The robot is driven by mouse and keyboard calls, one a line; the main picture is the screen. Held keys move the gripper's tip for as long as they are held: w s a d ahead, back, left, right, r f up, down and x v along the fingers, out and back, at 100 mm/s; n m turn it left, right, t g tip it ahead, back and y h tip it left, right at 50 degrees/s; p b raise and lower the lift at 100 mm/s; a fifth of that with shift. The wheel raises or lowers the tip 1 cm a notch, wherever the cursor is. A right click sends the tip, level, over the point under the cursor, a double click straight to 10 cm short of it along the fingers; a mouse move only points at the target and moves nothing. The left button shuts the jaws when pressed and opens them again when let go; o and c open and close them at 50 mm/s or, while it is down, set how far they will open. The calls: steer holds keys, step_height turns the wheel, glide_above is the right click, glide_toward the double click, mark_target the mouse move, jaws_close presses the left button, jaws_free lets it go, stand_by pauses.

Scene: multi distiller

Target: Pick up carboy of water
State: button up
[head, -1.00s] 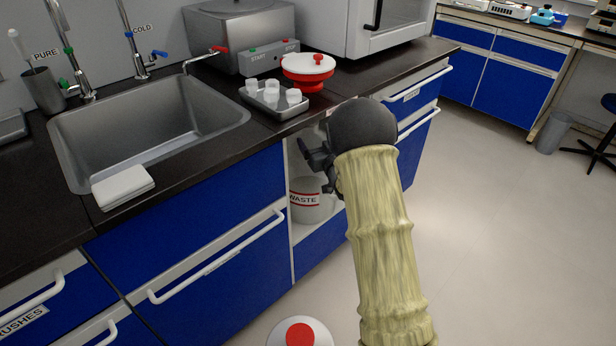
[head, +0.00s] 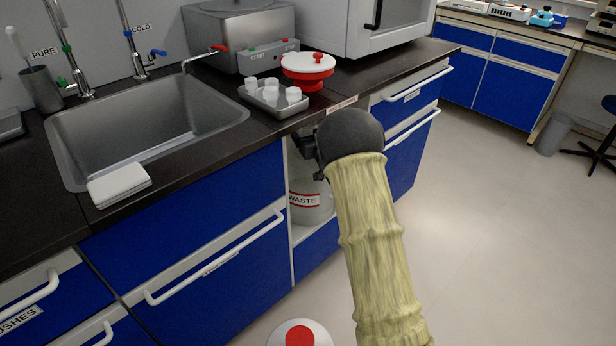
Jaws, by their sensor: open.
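No vessel that I can read as a carboy of water shows clearly. A white container with a red-edged label reading WASTE (head: 305,200) stands in an open cabinet bay under the counter, partly hidden by my arm. My gripper (head: 306,146) is open and appears empty, at the mouth of that bay just below the counter edge and above the container. Its fingers are dark and partly hidden behind the wrist. A white rounded top with a red cap (head: 300,335) shows at the bottom edge; its body is out of view.
The black counter (head: 345,90) overhangs the bay. On it are a metal tray of white cups (head: 273,98), a red and white lidded vessel (head: 308,70), a steel boiler (head: 240,35) and a sink (head: 150,130). Blue drawers (head: 215,265) flank the bay.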

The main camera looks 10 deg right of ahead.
stand_by(0.3)
jaws_close()
steer(key=shift+w+r, duration=0.1)
steer(key=shift+r, duration=0.3)
steer(key=shift+a, duration=0.1)
